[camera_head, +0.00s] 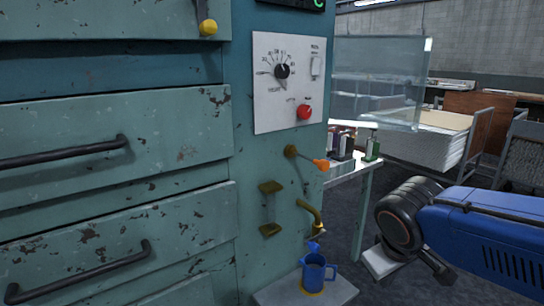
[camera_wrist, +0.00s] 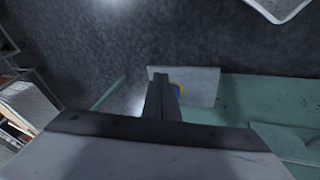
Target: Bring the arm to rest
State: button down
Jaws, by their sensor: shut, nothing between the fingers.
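My gripper (camera_wrist: 163,92) is shut and empty in the wrist view, its dark fingers pressed together. In the head view my blue arm reaches in from the right edge, and the gripper (camera_head: 441,270) hangs low under the black wrist joint, over the floor. It is apart from the cabinet and to the right of the blue jug (camera_head: 314,274). The jug stands upright on a small pale shelf (camera_head: 345,291) below a brass spout. In the wrist view the fingers cover part of the shelf (camera_wrist: 207,84) and most of the jug.
The worn teal cabinet (camera_head: 190,150) with drawers fills the left. Its panel has a dial (camera_head: 282,71) and a red knob (camera_head: 305,112). An orange-tipped lever (camera_head: 321,164) and the spout (camera_head: 312,214) stick out. A table, a clear box (camera_head: 380,80) and carts stand behind.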

jog(key=s+d+f+m+y, duration=0.2)
jog(key=s+d+m, duration=0.1)
jog(key=s, duration=0.5)
jog(key=shift+d+m+t, duration=0.3)
jog(key=shift+m, duration=0.3)
